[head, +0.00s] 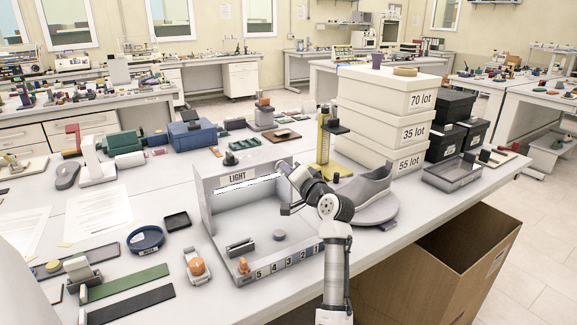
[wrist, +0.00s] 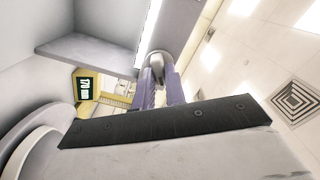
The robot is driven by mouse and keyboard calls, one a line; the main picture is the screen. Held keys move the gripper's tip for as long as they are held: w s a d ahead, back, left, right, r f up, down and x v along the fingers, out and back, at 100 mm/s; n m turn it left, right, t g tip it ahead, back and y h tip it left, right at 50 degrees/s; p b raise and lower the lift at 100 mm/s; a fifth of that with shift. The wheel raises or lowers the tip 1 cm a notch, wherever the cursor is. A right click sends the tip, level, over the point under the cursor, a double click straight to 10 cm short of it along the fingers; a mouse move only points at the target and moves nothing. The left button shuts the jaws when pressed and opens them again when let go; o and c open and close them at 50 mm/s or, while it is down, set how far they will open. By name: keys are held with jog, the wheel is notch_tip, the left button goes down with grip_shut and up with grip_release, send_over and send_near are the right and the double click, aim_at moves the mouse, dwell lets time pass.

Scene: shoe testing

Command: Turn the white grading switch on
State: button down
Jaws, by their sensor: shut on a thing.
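The grey grading booth (head: 215,215) stands on the table with a LIGHT sign (head: 237,176) on its back wall. A bright white light strip (head: 250,183) runs below the sign and also shows in the wrist view (wrist: 149,28). My gripper (head: 284,170) is at the booth's upper right end, close to the strip's end. In the wrist view my gripper (wrist: 160,72) has its purple-grey fingers shut on a pale rounded piece (wrist: 158,58), which looks like the white switch. The fingers hide part of it, so its exact position cannot be told.
A grey round-based stand (head: 375,208) is right of my arm. A yellow gauge (head: 325,140) stands behind it and shows a lit display in the wrist view (wrist: 86,88). White lot boxes (head: 385,110) are stacked behind. An open cardboard box (head: 455,265) is at the right.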

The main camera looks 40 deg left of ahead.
jog(key=shift+f+m+p, duration=0.1)
jog(key=shift+m+p, duration=2.05)
jog(key=shift+m, duration=1.15)
jog(key=shift+f, duration=0.1)
jog(key=c, duration=1.4)
grip_release()
jog(key=shift+c, duration=0.2)
jog(key=shift+d, duration=0.15)
jog(key=b+v, duration=0.4)
jog(key=v, duration=0.9)
jog(key=shift+d+b, duration=0.3)
jog(key=shift+s, duration=0.15)
